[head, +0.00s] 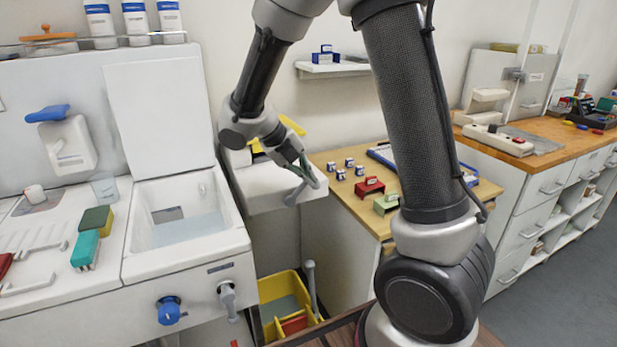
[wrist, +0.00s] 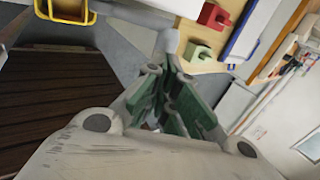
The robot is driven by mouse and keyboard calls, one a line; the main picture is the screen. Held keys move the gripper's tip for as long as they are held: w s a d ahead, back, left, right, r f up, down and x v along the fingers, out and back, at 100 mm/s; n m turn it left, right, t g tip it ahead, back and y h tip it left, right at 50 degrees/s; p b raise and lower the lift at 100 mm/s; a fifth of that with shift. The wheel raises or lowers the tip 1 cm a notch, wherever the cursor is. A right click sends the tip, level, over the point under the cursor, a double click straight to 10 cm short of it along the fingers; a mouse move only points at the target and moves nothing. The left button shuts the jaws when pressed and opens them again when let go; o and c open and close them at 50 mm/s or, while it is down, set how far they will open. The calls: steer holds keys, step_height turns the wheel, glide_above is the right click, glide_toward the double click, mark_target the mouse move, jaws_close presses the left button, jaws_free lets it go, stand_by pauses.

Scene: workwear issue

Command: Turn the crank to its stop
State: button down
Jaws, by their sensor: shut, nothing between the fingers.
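The grey crank (head: 293,196) is on the front of a white box-like unit (head: 262,190) between the sink and the wooden table. In the wrist view, its grey arm (wrist: 140,15) runs across the top and ends in a short post (wrist: 167,42). My gripper (head: 308,174) is right at the crank in the head view and partly covers it. In the wrist view, the green-padded fingers of my gripper (wrist: 172,72) are shut with nothing between them. Their tips are close beside the post; I cannot tell whether they touch it.
A sink (head: 190,222) with an open lid stands left, with a blue knob (head: 169,310) and grey tap (head: 227,298) in front. A yellow bucket (head: 272,290) stands below the crank. The wooden table (head: 330,172) at right holds red and green blocks and small jars.

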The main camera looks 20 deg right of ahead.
steer(key=shift+d+f, duration=0.35)
steer(key=shift+f, duration=0.15)
steer(key=shift+d+f, duration=0.25)
steer(key=shift+d, duration=0.2)
steer(key=shift+d+f, duration=0.2)
steer(key=shift+d, duration=0.25)
steer(key=d+r+v, duration=0.1)
steer(key=v, duration=1.3)
steer(key=shift+d, duration=0.4)
